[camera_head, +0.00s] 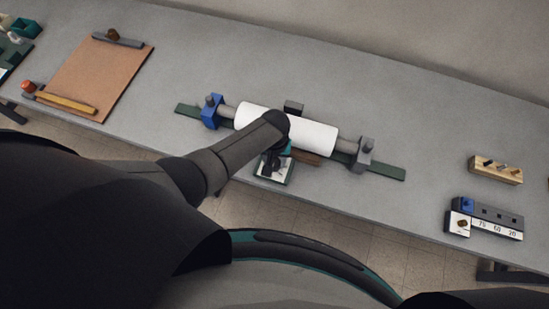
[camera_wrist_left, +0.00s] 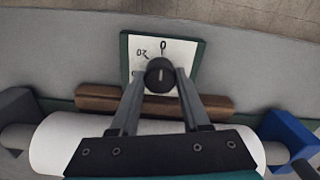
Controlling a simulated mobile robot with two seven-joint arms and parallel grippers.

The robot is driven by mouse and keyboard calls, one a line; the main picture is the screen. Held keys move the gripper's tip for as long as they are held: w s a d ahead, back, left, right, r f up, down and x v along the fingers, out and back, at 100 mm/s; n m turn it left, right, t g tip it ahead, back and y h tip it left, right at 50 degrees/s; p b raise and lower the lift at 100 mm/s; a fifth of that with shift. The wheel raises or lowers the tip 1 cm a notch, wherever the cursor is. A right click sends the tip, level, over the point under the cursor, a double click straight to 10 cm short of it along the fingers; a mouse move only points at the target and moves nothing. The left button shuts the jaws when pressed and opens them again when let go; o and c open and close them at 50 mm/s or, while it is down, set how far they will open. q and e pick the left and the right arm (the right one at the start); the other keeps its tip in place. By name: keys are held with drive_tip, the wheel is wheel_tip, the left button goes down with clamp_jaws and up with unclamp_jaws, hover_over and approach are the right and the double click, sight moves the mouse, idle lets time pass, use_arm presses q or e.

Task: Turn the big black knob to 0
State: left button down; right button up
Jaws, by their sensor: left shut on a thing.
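The big black knob (camera_wrist_left: 160,74) is round, with a pale line on its face, and sits on a white dial plate with a dark green edge (camera_wrist_left: 125,54). In the left wrist view the line runs nearly upright, roughly toward the printed 0; a 20 is printed left of the 0. My left gripper (camera_wrist_left: 162,78) has a finger on either side of the knob and is shut on it. In the head view the dial plate (camera_head: 284,178) lies at the table's front edge, partly covered by my left gripper (camera_head: 271,164). My right gripper is out of view.
A white roll (camera_head: 315,135) on a bar between a blue (camera_head: 211,111) and a grey block (camera_head: 364,154) lies just behind the dial, under my left arm. A brown strip (camera_wrist_left: 210,105) lies between them. A clipboard (camera_head: 95,75) is left, a numbered block (camera_head: 490,222) right.

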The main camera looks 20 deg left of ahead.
sight(275, 162)
use_arm(q)
drive_tip(key=shift+s, duration=0.1)
idle(0.4)
drive_tip(key=shift+c, duration=1.9)
unclamp_jaws()
drive_tip(key=shift+r, duration=0.45)
wheel_tip(275, 162, up, 14)
drive_tip(key=p, duration=0.5)
drive_tip(key=shift+r, duration=0.15)
